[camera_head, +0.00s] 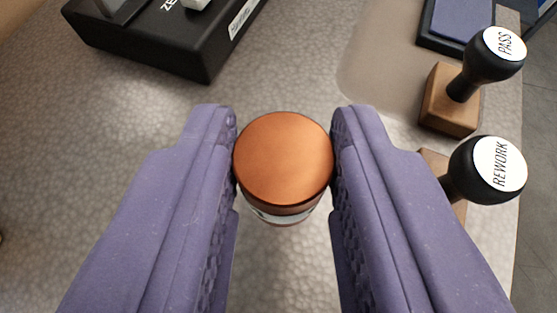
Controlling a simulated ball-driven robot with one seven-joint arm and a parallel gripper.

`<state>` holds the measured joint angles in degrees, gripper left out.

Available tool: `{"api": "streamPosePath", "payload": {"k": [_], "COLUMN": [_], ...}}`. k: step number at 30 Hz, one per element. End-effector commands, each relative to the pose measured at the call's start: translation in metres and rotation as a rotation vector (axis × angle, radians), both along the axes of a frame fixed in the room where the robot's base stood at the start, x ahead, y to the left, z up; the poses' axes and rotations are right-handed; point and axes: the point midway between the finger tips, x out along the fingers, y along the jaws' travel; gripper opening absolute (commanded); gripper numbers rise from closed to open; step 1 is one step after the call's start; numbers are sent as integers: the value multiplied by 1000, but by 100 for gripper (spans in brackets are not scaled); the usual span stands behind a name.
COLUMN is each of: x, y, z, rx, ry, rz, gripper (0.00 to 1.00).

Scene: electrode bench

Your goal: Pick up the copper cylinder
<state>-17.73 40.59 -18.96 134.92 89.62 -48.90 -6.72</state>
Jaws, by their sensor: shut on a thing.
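The copper cylinder (283,158) stands between the two purple fingers of my gripper (284,155), near the middle of the view. Its round, flat copper top faces me. Below the top edge a darker copper band and a pale, shiny ring show. My gripper is shut on the cylinder, with a textured finger pad against its left and right sides. The lower part of the cylinder is hidden beneath its top, so I cannot tell whether it touches the bench.
A black device (150,42) stands at the upper left. At the right are a stamp with a black knob marked PASS (492,55) and another marked REWORK (488,170), close to my right finger. A blue ink pad (463,20) lies behind. The grey bench (300,70) is clear beyond the cylinder.

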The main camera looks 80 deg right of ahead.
Motion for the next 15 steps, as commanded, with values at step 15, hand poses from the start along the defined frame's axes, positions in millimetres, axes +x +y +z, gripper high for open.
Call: {"api": "streamPosePath", "payload": {"k": [15], "x": [-79], "y": [24], "z": [16], "rx": [-3], "ry": [5], "rz": [2], "gripper": [0]}}
